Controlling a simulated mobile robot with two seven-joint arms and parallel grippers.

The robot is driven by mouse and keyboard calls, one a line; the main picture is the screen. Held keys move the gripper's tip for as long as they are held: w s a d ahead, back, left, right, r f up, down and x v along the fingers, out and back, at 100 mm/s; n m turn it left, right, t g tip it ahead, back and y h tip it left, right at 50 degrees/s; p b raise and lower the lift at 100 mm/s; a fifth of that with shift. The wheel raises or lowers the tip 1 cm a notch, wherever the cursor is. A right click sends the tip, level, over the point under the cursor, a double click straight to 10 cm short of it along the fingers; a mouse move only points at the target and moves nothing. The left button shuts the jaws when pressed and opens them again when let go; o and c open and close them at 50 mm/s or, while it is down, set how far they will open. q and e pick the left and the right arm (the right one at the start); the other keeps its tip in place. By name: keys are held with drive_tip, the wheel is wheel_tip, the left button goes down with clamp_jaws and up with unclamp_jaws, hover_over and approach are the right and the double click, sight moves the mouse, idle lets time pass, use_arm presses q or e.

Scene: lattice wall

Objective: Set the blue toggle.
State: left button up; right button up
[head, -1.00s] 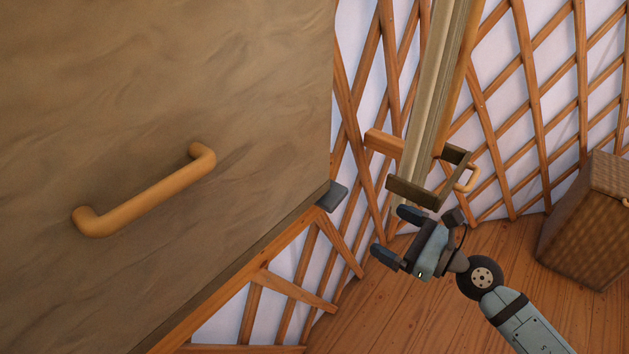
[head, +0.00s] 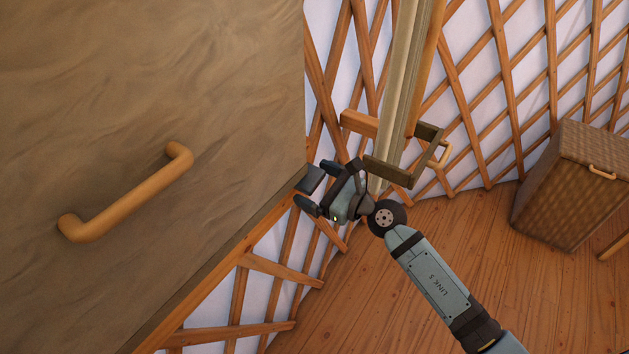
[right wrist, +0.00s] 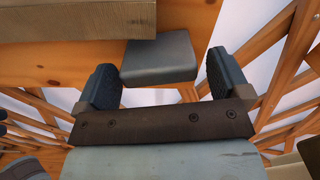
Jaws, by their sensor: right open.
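A small blue-grey block (head: 310,178), which looks like the toggle, sticks out at the lower right corner of the big brown panel. My right gripper (head: 316,188) is open, with its two dark fingers pointing at this block. In the right wrist view the block (right wrist: 160,60) stands just ahead of and between the open fingers (right wrist: 160,75), with a gap on the finger sides. I cannot tell whether anything touches. The block's back end is hidden against the wooden beam. My left gripper is not in view.
The brown panel (head: 220,60) with a wooden bar handle (head: 125,195) fills the left. A pale post (head: 402,75) with a dark bracket (head: 395,170) stands right of the gripper. A woven chest (head: 570,185) is at far right. Open wooden floor (head: 480,260) lies below.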

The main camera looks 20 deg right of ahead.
drive_tip(key=shift+w+a, duration=0.2)
drive_tip(key=c, duration=0.9)
drive_tip(key=shift+r+m+p, duration=0.4)
drive_tip(key=shift+m+p, duration=0.1)
drive_tip(key=shift+p, duration=0.5)
drive_tip(key=shift+c, duration=0.2)
drive_tip(key=shift+m+p, duration=0.3)
drive_tip(key=shift+p, duration=0.15)
drive_tip(key=shift+m, duration=0.4)
drive_tip(key=shift+f, duration=0.15)
